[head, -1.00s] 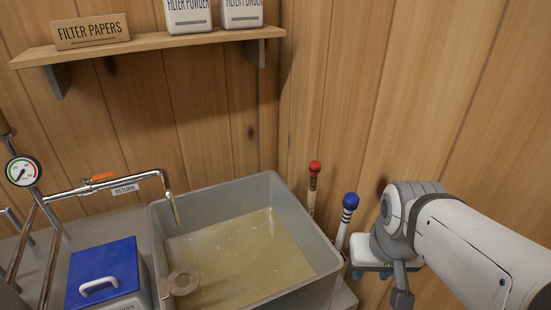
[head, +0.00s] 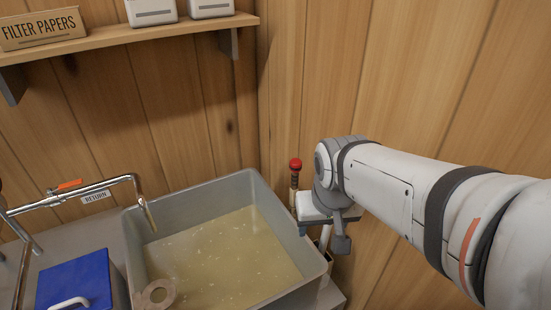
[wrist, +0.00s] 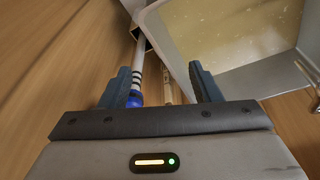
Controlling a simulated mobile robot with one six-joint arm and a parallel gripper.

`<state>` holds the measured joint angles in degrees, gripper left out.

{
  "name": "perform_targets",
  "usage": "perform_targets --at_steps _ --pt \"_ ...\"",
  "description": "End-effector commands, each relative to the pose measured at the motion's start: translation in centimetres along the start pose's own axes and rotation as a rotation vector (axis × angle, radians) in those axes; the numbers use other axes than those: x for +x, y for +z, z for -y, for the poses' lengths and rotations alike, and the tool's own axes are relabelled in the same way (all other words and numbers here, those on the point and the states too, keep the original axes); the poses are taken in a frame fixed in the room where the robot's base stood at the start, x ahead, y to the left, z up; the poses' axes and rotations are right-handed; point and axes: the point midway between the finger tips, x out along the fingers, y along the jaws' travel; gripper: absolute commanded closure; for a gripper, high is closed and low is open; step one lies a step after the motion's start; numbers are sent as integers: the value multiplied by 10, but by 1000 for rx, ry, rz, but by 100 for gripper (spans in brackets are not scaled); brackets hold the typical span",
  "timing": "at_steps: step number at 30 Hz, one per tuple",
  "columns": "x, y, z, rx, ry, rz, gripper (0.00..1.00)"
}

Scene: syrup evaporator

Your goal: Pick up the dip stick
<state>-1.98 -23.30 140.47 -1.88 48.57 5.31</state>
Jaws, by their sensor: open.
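Two upright sticks stand beside the basin's right side. One has a red knob (head: 295,164) and a tan banded shaft. The other has a blue knob (wrist: 136,99) and a white shaft with black bands; in the head view my gripper hides its knob, and part of a white shaft (head: 325,238) shows below. I cannot tell which is the dip stick. My gripper (wrist: 163,82) is open, with the blue-knobbed stick between its fingers in the wrist view, close to the left one. A tan shaft (wrist: 168,92) also shows between them. Neither stick is visibly gripped.
A grey basin (head: 250,185) of cloudy yellowish liquid stands left of my gripper. A metal return pipe (head: 100,187) reaches over it, and a blue-lidded box (head: 75,280) sits at its left. A shelf (head: 120,37) crosses the back wall. The wooden wall is close on the right.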

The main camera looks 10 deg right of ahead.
Motion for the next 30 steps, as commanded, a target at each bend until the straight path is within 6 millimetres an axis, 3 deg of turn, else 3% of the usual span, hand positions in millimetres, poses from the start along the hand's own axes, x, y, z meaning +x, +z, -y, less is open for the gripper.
perform_targets --at_steps 7,15,21,30 --pt "12 -88 2 22 13 -41 43" --pt "51 -174 3 47 19 -96 43" --pt "80 -214 6 60 17 -127 43" --pt "104 -231 7 65 15 -141 43"
